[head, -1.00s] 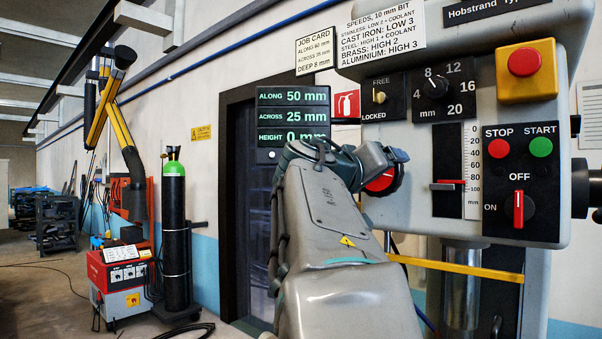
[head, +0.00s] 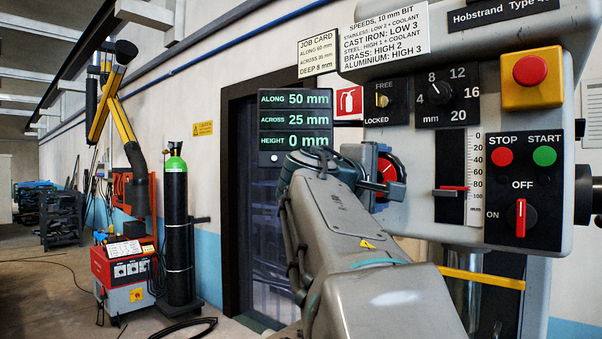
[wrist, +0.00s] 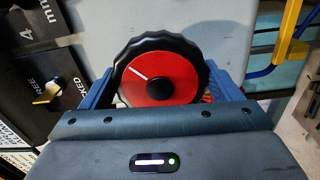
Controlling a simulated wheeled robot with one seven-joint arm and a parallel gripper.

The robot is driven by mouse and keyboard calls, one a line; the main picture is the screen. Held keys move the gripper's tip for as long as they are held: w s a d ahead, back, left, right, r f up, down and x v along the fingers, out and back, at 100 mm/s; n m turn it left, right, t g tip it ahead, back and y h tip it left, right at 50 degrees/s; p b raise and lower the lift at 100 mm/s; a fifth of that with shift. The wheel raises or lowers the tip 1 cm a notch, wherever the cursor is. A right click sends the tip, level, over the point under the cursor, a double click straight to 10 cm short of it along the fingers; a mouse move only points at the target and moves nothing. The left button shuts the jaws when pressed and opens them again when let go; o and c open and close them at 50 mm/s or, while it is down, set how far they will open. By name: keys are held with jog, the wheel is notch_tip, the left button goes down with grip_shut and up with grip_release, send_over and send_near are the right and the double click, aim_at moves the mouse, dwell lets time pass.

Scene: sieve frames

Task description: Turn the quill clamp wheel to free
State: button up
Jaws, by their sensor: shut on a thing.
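The clamp wheel (head: 388,170) is red-faced with a black scalloped rim, on the front of the grey drill head. In the wrist view the wheel (wrist: 160,88) shows a white line from near its black hub toward the upper left. My gripper (head: 383,174) is shut on the wheel, with one blue finger at each side of the rim in the wrist view (wrist: 162,92). My arm hides part of the wheel in the head view. A FREE/LOCKED plate with a small brass pointer (head: 382,100) is above the wheel; I cannot tell its setting.
A depth scale (head: 474,180) stands close beside the wheel. A yellow bar (head: 482,278) crosses below. A green-topped cylinder (head: 176,215) stands far left.

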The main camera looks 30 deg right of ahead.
jog(key=n+p, duration=0.2)
jog(key=n, duration=0.2)
jog(key=shift+n, duration=0.3)
jog(key=n+p, duration=0.2)
jog(key=n, duration=0.3)
dwell(0.5)
jog(key=o, duration=0.8)
jog(key=shift+o, duration=0.2)
jog(key=shift+a, duration=0.1)
jog(key=b+v, duration=0.2)
jog(key=v, duration=1.1)
jog(key=shift+a, duration=0.3)
